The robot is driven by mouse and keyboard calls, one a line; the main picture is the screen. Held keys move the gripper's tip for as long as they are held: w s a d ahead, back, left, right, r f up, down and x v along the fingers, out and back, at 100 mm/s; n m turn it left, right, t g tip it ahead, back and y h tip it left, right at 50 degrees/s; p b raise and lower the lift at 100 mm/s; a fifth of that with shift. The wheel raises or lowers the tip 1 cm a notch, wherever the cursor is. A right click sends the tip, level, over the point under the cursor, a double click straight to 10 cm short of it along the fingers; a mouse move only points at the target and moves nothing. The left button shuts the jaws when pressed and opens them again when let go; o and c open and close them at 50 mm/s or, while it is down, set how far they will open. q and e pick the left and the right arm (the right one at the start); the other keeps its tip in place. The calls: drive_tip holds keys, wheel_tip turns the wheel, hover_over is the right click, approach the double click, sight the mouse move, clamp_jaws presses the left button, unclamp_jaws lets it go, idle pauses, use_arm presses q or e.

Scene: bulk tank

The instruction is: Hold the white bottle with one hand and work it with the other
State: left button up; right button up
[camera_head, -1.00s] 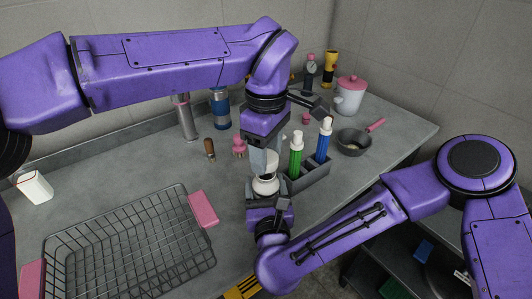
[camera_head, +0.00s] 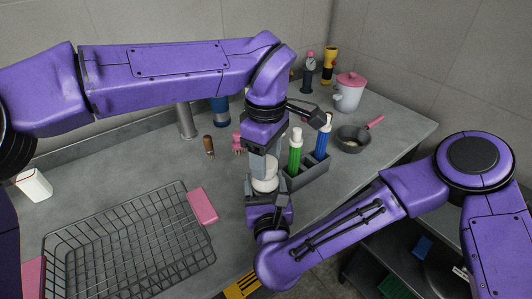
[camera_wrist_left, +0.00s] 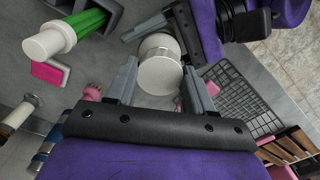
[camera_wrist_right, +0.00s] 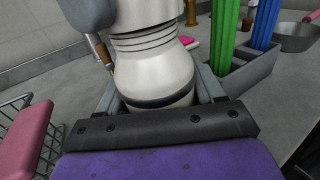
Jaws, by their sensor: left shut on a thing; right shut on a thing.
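The white bottle (camera_head: 263,185) is held upright above the counter's front area. It fills the middle of the right wrist view (camera_wrist_right: 160,75), with grooved rings around its neck. My right gripper (camera_head: 266,200) is shut around the bottle's lower body. My left gripper (camera_head: 264,163) comes down from above and is shut on the bottle's white top piece. In the left wrist view this round white top (camera_wrist_left: 160,72) sits between the fingers. I cannot tell whether the top is seated or only resting at the neck.
A grey caddy (camera_head: 308,178) with a green bottle (camera_head: 295,152) and a blue bottle (camera_head: 323,140) stands close at the right. A wire basket (camera_head: 130,240) with pink handles lies at the left. A pan (camera_head: 352,140) and a pink-lidded pot (camera_head: 348,92) stand farther back.

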use_arm(q)
drive_tip(key=shift+f, duration=0.45)
idle(0.5)
drive_tip(key=shift+f, duration=0.1)
drive_tip(key=m, duration=1.3)
drive_tip(key=shift+a, duration=0.15)
drive_tip(key=o, duration=1)
